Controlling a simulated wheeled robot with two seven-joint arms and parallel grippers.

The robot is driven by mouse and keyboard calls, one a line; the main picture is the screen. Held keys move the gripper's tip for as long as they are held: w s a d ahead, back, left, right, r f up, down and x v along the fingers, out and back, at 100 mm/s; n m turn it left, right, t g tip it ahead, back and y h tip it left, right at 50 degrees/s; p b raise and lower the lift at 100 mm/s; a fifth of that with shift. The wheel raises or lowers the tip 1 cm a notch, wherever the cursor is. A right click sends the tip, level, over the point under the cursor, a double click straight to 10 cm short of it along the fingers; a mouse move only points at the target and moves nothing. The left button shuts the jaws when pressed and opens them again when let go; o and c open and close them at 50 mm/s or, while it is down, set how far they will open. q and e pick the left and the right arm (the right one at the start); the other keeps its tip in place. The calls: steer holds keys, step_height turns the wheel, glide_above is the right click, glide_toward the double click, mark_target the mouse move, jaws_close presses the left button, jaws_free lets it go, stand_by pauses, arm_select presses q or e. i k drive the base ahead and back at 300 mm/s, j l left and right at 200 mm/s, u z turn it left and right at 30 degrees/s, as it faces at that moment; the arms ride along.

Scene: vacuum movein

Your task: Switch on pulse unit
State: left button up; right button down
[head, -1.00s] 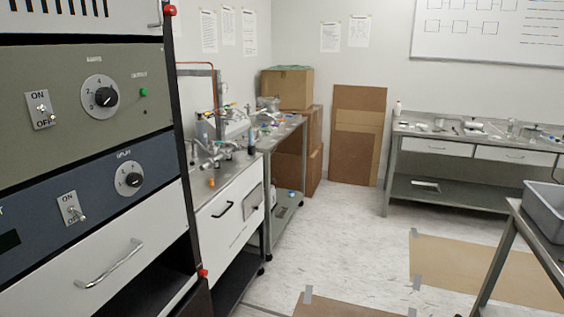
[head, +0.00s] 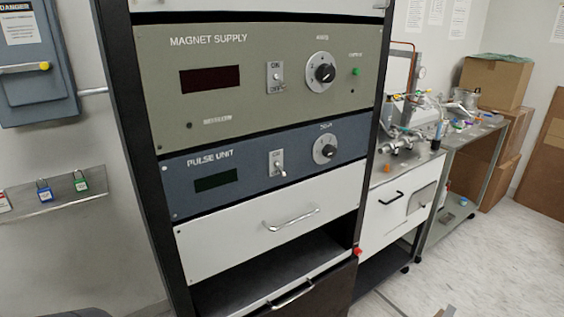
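The pulse unit (head: 240,180) is a dark blue panel in the rack, below the olive magnet supply panel (head: 225,115). Its toggle switch (head: 279,164) sits right of the middle, and its lever seems to point down, away from the upper label. Its small display (head: 216,180) is dark. A round black dial (head: 325,150) is to the right of the switch. Neither of my grippers is in view, and nothing touches the switch.
The magnet supply has its own toggle switch (head: 276,77), a dial (head: 321,70) and a green button (head: 356,71). A white drawer (head: 250,235) is below the pulse unit. A shelf with padlocks (head: 60,190) is on the left wall. A cluttered bench (head: 400,185) stands right of the rack.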

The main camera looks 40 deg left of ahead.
mark_target(283, 174)
steer(key=k+l+u, duration=0.15)
steer(key=u, duration=0.3)
steer(key=k+l+u, duration=0.1)
steer(key=u, duration=0.35)
steer(key=k+u, duration=0.25)
steer(key=u, duration=0.2)
